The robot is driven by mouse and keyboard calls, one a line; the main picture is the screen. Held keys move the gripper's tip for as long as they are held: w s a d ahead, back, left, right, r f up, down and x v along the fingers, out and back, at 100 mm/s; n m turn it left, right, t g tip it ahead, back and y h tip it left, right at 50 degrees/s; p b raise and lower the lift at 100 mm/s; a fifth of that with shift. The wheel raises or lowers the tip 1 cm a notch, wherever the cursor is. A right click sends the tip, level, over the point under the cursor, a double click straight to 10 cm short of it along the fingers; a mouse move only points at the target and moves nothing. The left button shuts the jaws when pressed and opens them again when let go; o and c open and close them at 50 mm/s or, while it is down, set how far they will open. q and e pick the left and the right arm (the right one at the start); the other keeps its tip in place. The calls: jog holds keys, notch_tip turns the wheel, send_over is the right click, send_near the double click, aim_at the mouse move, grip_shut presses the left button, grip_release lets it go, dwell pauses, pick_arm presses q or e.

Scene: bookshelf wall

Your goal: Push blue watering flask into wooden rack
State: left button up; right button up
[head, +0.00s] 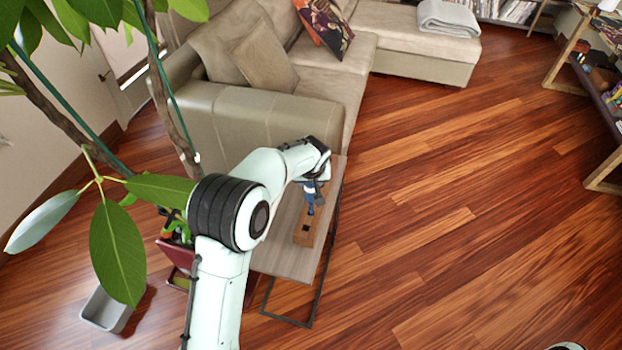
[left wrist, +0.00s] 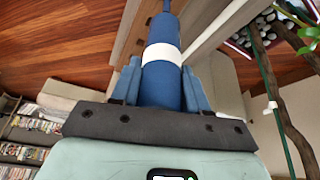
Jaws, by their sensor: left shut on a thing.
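The blue watering flask (head: 311,197) shows as a small blue shape below my left wrist in the head view. In the left wrist view the flask (left wrist: 161,82) is large, with a white band and a narrow neck pointing away. My left gripper (left wrist: 161,88) is shut on it, one finger on each side. The wooden rack (head: 303,239) is a long narrow block with dark square holes, lying on a small side table (head: 275,262). The flask's narrow end is at the rack's far part; I cannot tell whether it is inside a hole. My right gripper is out of view.
A beige sofa (head: 225,115) stands right behind the table. A leafy plant (head: 118,250) crowds the left side. A grey bin (head: 106,310) sits on the floor at lower left.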

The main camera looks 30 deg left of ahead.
pick_arm(q)
jog(key=shift+f+b, duration=0.7)
jog(key=shift+f, duration=0.4)
jog(key=o, duration=1.5)
jog(key=shift+o, duration=0.2)
jog(key=p+v, duration=0.2)
jog(key=v, duration=0.7)
jog(key=shift+w+a+p, duration=0.2)
jog(key=shift+w+p, duration=0.1)
jog(key=shift+w, duration=0.1)
jog(key=shift+r, duration=0.1)
